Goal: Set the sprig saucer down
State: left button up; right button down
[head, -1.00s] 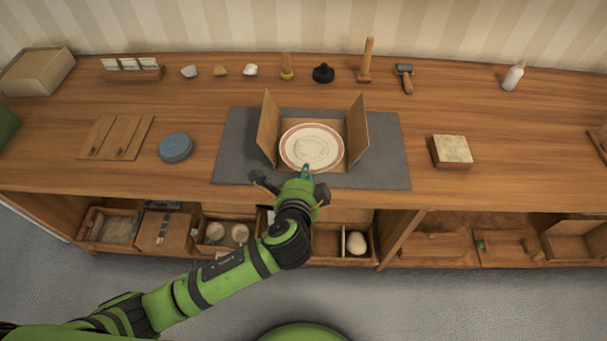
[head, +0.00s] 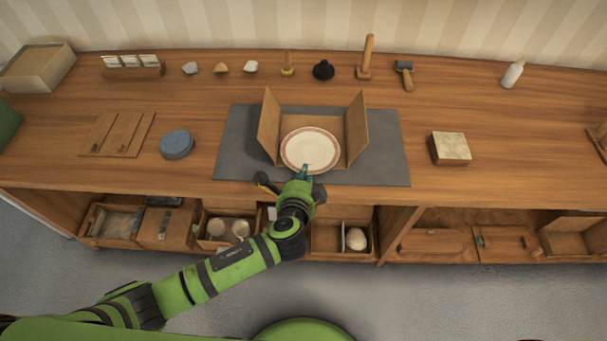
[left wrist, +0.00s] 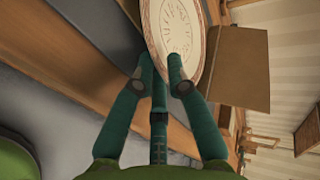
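The sprig saucer (head: 311,148), pale with a reddish-brown rim band, is between the side boards of an open-fronted wooden stand (head: 357,128). It also shows in the left wrist view (left wrist: 182,30), with faint line drawing on its face. My left gripper (head: 304,174) is at its front rim. In the left wrist view the two green fingers (left wrist: 161,72) close from either side of the rim. I cannot tell whether the saucer touches anything beneath it; its underside is hidden. My right gripper is not in view.
The stand is on a grey mat (head: 237,150). A blue round object (head: 176,145) lies left, a pale-topped block (head: 450,149) right. Several tools, including a mallet (head: 366,60), line the back. Bins fill the shelf below. Bare wood lies on both sides of the mat.

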pick_arm(q)
jog(key=shift+s, duration=0.1)
jog(key=shift+f, duration=0.2)
jog(key=shift+s+r+b, duration=0.1)
jog(key=shift+s+b, duration=0.2)
jog(key=b+v, duration=0.1)
jog(key=v, duration=0.5)
jog(key=shift+a+r, duration=0.2)
jog(key=shift+a, duration=0.05)
jog(key=shift+s, duration=0.15)
